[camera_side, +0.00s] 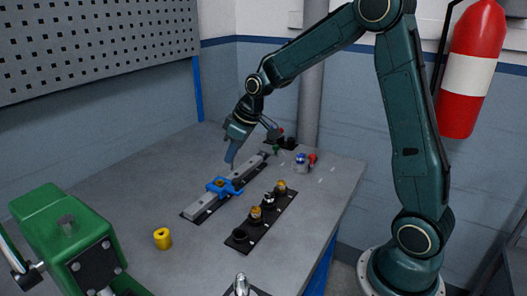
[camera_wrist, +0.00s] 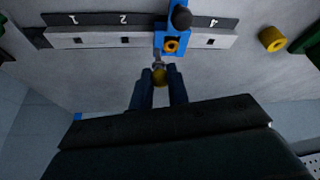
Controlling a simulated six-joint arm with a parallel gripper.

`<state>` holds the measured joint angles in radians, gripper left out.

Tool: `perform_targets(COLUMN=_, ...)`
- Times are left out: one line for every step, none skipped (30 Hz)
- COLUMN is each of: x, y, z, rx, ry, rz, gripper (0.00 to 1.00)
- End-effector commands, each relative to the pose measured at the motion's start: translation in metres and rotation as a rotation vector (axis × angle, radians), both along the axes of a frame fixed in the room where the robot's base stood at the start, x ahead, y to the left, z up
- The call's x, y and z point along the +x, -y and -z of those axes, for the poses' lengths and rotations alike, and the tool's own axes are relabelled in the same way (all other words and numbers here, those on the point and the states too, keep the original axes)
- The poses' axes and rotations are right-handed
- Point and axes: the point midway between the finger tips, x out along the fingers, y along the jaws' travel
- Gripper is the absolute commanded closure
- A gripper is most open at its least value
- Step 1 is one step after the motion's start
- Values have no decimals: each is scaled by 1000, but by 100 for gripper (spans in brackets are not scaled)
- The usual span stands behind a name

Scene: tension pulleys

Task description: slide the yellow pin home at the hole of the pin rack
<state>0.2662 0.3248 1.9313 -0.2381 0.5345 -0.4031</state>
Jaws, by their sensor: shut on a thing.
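My gripper (camera_wrist: 160,84) is shut on the yellow pin (camera_wrist: 160,75), whose grey shank points toward the rail. In the side view my gripper (camera_side: 231,164) is low over the grey rail (camera_side: 199,207), behind the blue slider (camera_side: 222,187); the pin is too small to make out there. In the wrist view the rail (camera_wrist: 92,40) has square holes marked 1, 2 and 4; the blue slider (camera_wrist: 172,31) covers the place between 2 and 4. The slider bears a yellow ring and a dark knob. The pin's tip appears just short of the slider. I cannot tell which fixture is the pin rack.
A dark strip (camera_side: 239,246) with several round parts lies right of the rail. A loose yellow ring (camera_side: 162,238) lies front left, near a green machine (camera_side: 62,232). A dark block (camera_side: 287,143) and small coloured pieces are at the back.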

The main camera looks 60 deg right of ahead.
Motion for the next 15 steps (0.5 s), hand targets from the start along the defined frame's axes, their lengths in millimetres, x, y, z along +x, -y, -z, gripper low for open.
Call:
perform_targets(x=0, y=0, z=0, rx=0, ry=0, rz=-1, gripper=100)
perform_targets(x=0, y=0, z=0, rx=0, ry=0, rz=-1, gripper=100)
perform_targets(x=0, y=0, z=0, rx=1, ry=0, rz=-1, gripper=100)
perform_targets(x=0, y=0, z=0, rx=0, ry=0, rz=-2, gripper=100)
perform_targets(x=0, y=0, z=0, rx=0, ry=0, rz=-2, gripper=100)
perform_targets(x=0, y=0, z=0, rx=0, ry=0, rz=-2, gripper=100)
perform_targets(x=0, y=0, z=0, rx=0, ry=0, rz=-3, gripper=100)
perform_targets(x=0, y=0, z=0, rx=0, ry=0, rz=-3, gripper=100)
perform_targets(x=0, y=0, z=0, rx=1, ry=0, rz=-4, gripper=100)
perform_targets(x=0, y=0, z=0, rx=1, ry=0, rz=-4, gripper=100)
perform_targets(x=0, y=0, z=0, rx=0, ry=0, rz=-2, gripper=100)
perform_targets(x=1, y=1, z=0, rx=1, ry=0, rz=-1, gripper=100)
perform_targets(x=1, y=2, z=-1, rx=0, ry=0, rz=1, gripper=100)
perform_targets(x=2, y=4, z=-1, rx=0, ry=0, rz=4, gripper=100)
perform_targets(x=3, y=7, z=-1, rx=0, ry=0, rz=11, gripper=100)
